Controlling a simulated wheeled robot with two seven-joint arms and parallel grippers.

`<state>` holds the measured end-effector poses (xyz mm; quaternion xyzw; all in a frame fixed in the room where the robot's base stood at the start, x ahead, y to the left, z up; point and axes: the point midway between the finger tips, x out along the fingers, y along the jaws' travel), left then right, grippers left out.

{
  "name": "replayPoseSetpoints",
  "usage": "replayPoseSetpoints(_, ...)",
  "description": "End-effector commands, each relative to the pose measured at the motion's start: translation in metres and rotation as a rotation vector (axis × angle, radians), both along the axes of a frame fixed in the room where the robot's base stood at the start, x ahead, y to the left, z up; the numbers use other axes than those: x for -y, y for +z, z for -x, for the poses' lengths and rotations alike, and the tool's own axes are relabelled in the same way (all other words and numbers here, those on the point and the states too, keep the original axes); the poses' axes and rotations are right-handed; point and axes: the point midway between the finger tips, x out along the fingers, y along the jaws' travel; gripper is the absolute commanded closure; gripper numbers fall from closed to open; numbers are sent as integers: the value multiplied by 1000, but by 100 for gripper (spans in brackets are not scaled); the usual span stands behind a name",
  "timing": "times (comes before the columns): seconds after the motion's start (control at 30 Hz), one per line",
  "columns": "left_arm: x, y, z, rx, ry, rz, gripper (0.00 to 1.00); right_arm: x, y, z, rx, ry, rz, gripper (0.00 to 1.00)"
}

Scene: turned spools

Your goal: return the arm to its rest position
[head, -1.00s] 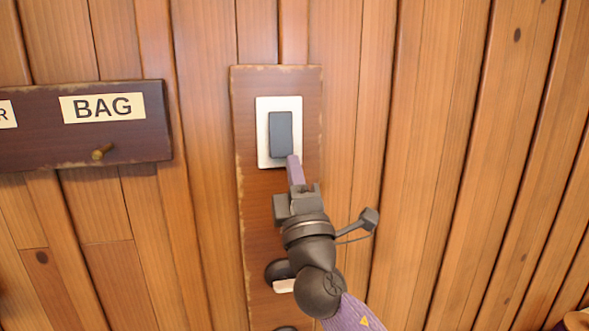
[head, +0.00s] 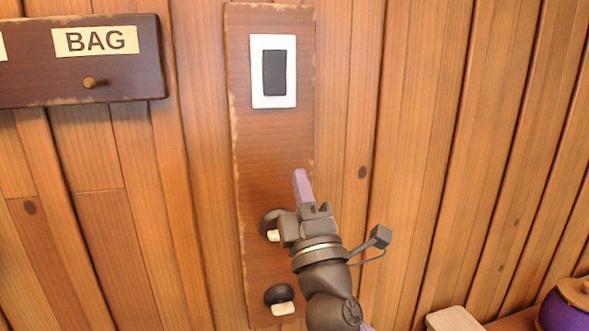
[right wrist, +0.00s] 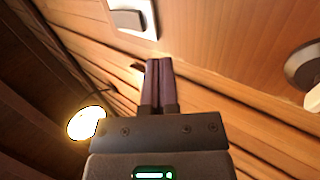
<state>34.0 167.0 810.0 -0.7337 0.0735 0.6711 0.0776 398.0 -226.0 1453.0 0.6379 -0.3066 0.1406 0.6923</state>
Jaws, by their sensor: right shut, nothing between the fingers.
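My right gripper (head: 302,184) is in front of the brown wall board, below the rocker switch, with its purple fingers shut and nothing between them. In the right wrist view the two fingers (right wrist: 158,82) lie side by side, touching. The dark rocker switch (head: 274,72) in its white plate is clear of the gripper; its plate also shows at the top of the right wrist view (right wrist: 135,15). My left gripper is in neither view.
The brown board (head: 270,145) carries two dark round knobs with white tabs, one (head: 281,298) low down and one partly behind my gripper. A peg rack (head: 140,75) labelled BAG is at the left. A purple pot (head: 566,312) stands at the lower right. The plank wall between is bare.

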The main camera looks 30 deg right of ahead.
Motion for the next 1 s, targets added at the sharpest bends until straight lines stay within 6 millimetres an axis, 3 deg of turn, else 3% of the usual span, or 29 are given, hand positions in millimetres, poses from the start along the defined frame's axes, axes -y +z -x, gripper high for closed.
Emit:
replayPoseSetpoints(0.13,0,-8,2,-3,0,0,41,-2,-12,8,0,0,0,100)
replayPoseSetpoints(0.67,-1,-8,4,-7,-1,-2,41,-2,-15,10,-12,4,-20,100)
replayPoseSetpoints(0.77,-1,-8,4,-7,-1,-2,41,5,-48,9,-109,27,-184,100)
replayPoseSetpoints(0.87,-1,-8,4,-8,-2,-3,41,12,-114,16,-298,43,-484,100)
replayPoseSetpoints(1.0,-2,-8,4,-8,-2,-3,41,5,-210,47,-591,9,-898,100)
